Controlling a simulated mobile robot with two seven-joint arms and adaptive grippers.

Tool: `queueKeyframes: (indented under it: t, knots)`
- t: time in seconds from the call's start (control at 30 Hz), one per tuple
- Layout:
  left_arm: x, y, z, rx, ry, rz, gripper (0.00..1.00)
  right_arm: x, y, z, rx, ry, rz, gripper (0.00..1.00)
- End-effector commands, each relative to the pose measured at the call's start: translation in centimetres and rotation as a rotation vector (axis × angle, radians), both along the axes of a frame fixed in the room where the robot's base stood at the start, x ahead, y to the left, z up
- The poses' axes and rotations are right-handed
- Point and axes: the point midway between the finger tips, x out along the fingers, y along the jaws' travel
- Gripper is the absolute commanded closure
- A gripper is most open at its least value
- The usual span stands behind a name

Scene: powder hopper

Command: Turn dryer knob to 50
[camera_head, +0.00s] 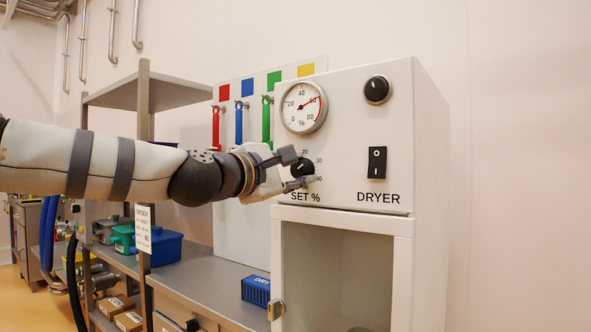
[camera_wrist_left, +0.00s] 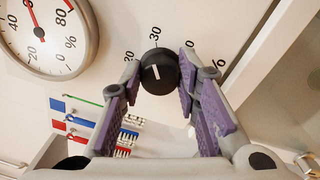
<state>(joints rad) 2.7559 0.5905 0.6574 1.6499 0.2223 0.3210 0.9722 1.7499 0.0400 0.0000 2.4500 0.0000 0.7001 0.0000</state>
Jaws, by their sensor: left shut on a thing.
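The dryer (camera_head: 346,190) is a white cabinet. Its black set knob (camera_head: 303,167) sits above the words "SET %", with printed numbers such as 20, 30 and 40 around it. My left gripper (camera_head: 293,170) is at the knob, one finger above and one below. In the left wrist view the round knob (camera_wrist_left: 160,72) lies between the two purple-padded fingers (camera_wrist_left: 160,88), which are shut on it. A short white mark shows on its face; the exact setting is hard to read. My right gripper is in neither view.
A round gauge (camera_head: 304,107) above the knob has its red needle near 60. Another black knob (camera_head: 376,89) and a rocker switch (camera_head: 377,162) are on the right of the panel. A blue box (camera_head: 256,290) stands on the grey bench (camera_head: 210,282) below my arm.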

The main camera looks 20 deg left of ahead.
Motion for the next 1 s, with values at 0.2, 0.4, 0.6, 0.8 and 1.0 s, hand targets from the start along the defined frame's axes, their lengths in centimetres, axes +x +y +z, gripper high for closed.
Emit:
queueKeyframes:
  t: [0.2,0.4,0.6,0.8,1.0]
  knots:
    - [0.02,-0.01,-0.19,0.194,-0.068,0.0,0.98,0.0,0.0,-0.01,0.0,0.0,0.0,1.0]
    - [0.0,-0.01,-0.25,0.372,-0.133,-0.001,0.98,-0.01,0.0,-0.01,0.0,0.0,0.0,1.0]
    - [0.03,0.06,-0.33,0.55,-0.198,0.0,0.98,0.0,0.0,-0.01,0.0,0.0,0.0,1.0]
    - [0.05,0.11,-0.38,0.728,-0.264,0.001,0.98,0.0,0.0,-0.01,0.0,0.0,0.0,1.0]
    - [0.07,0.15,-0.47,0.907,-0.328,0.0,0.98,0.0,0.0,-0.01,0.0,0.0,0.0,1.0]
